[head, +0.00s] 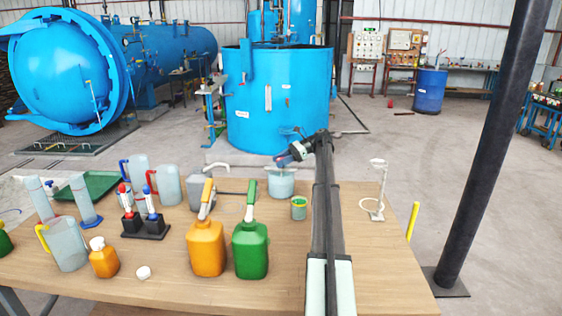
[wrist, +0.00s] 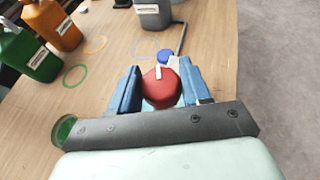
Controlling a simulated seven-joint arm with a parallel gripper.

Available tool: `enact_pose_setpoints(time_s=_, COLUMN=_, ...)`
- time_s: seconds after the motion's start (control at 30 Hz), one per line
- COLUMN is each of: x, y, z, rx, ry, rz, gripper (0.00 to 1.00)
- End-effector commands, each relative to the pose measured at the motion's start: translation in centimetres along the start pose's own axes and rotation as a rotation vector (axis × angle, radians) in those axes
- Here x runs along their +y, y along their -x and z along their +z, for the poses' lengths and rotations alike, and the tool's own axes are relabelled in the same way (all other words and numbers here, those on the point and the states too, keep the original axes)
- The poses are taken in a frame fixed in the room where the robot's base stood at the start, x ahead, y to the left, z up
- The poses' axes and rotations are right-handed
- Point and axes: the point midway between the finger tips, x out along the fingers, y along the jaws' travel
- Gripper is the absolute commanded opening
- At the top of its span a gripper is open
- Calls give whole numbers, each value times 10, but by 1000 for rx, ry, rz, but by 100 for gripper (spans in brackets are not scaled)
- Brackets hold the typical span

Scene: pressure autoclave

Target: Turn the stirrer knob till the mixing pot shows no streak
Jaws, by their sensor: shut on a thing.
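The mixing pot (head: 281,183) is a pale translucent vessel near the far edge of the table. My gripper (head: 285,159) is over the top of the pot. In the wrist view my gripper (wrist: 157,80) has its blue jaws shut on the round red stirrer knob (wrist: 161,88), one jaw on each side. A white pointer mark shows on the knob's upper edge. The knob is mostly hidden by the jaws in the head view. The pot's inside is too small and pale to tell whether a streak shows.
A small green-banded jar (head: 298,210) stands close to the pot, beside my arm. Orange (head: 207,248) and green (head: 250,250) bottles stand to the left. A white ring stand (head: 375,190) is at the right. The table's front right is clear.

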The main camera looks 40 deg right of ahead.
Motion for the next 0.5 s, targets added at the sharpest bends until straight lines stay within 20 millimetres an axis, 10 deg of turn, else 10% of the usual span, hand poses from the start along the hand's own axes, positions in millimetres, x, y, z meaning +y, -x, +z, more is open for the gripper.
enact_pose_setpoints(time_s=0.27, x=0, y=0, z=0, rx=0, ry=2, rz=-1, gripper=17)
enact_pose_setpoints(time_s=0.3, x=0, y=0, z=0, rx=0, ry=1, rz=-1, gripper=48)
enact_pose_setpoints(time_s=0.5, x=0, y=0, z=0, rx=0, ry=1, rz=-1, gripper=67)
